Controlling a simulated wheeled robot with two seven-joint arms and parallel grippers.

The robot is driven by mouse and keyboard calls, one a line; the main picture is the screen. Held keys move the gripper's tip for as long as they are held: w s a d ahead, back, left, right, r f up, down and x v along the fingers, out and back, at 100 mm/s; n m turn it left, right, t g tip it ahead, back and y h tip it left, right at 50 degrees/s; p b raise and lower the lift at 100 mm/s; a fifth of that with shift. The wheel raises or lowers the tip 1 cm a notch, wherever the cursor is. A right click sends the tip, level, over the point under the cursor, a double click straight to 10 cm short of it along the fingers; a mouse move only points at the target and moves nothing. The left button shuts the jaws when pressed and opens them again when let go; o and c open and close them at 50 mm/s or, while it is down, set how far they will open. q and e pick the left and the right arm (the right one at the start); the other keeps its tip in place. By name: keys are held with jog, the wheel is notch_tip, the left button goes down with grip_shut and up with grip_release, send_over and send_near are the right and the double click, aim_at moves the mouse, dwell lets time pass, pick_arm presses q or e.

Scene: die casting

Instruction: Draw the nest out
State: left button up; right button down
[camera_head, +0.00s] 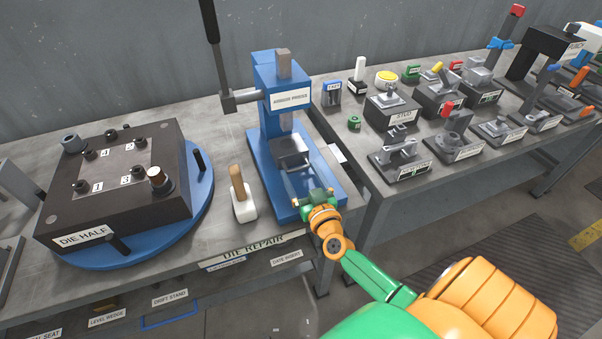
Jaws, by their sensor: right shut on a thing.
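The blue arbor press (283,90) stands at the right end of the die repair bench. A grey metal block, which looks like the nest (291,146), sits in the press on its blue base, below the ram. My right gripper (314,198) is at the front edge of the press base and is shut on a small part there, apparently the nest's front handle. The fingers hide most of that part. Small brass-coloured bits show at either side of the fingers. My left gripper is not in view.
A mallet (241,196) stands left of the press base. A dark die half (120,180) sits on a blue round turntable further left. The press's long lever (215,50) rises at the upper left. A second bench (375,180) with several fixtures stands right.

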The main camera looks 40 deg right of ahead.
jog(key=p+v, duration=0.3)
jog(key=v, duration=0.9)
jog(key=shift+s+f, duration=0.2)
grip_release()
jog(key=shift+s, duration=0.1)
jog(key=shift+s+r, duration=0.1)
jog(key=shift+s, duration=0.05)
jog(key=v, duration=0.7)
jog(key=shift+b, duration=0.45)
